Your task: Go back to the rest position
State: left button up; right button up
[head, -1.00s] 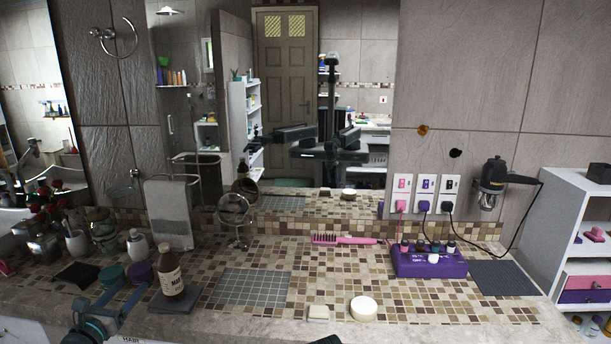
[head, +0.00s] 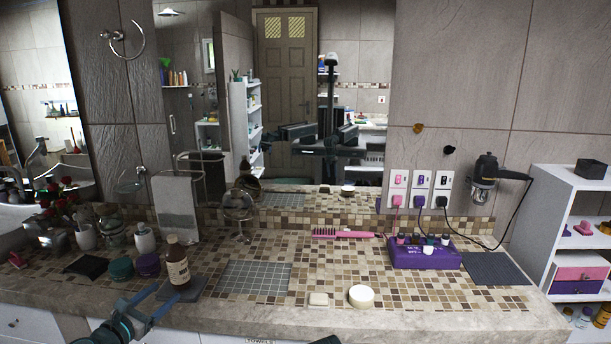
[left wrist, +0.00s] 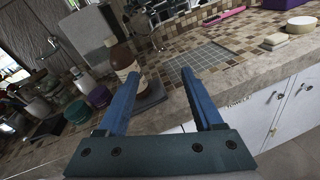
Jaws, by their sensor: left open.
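My left gripper (head: 158,303) is at the counter's front edge in the head view, in front of the brown bottle (head: 177,264). Its two blue fingers are spread apart. The left wrist view also shows the open gripper (left wrist: 162,92), with nothing held between the fingers.
On the counter are a grey grid mat (head: 255,282), a cream soap bar (head: 318,299), a round white tub (head: 361,296), a pink brush (head: 342,233) and a purple box (head: 425,258). Teal (head: 121,268) and purple (head: 148,264) jars stand left of the bottle. White cabinets lie below.

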pick_arm(q)
jog(key=s+d+f+m+g+h, duration=0.2)
jog(key=d+f+m+g, duration=0.3)
jog(key=d+m, duration=0.45)
jog(key=s+d+f+m+g+h, duration=0.15)
jog(key=d+f+m+g, duration=0.4)
jog(key=d, duration=0.75)
jog(key=s+d+f+m+g+y, duration=0.3)
jog(key=s+m+y, duration=0.1)
jog(key=s+m, duration=0.3)
jog(key=s+d+f+m+g+y+p, duration=0.1)
jog(key=s+d+f+m+g+y, duration=0.2)
jog(key=s+m, duration=0.4)
jog(key=shift+s+d+f+m+y+p, duration=0.5)
jog(key=shift+m+y, duration=0.55)
jog(key=shift+m, duration=1.45)
jog(key=shift+w+d, duration=0.15)
jog(key=shift+d, duration=0.05)
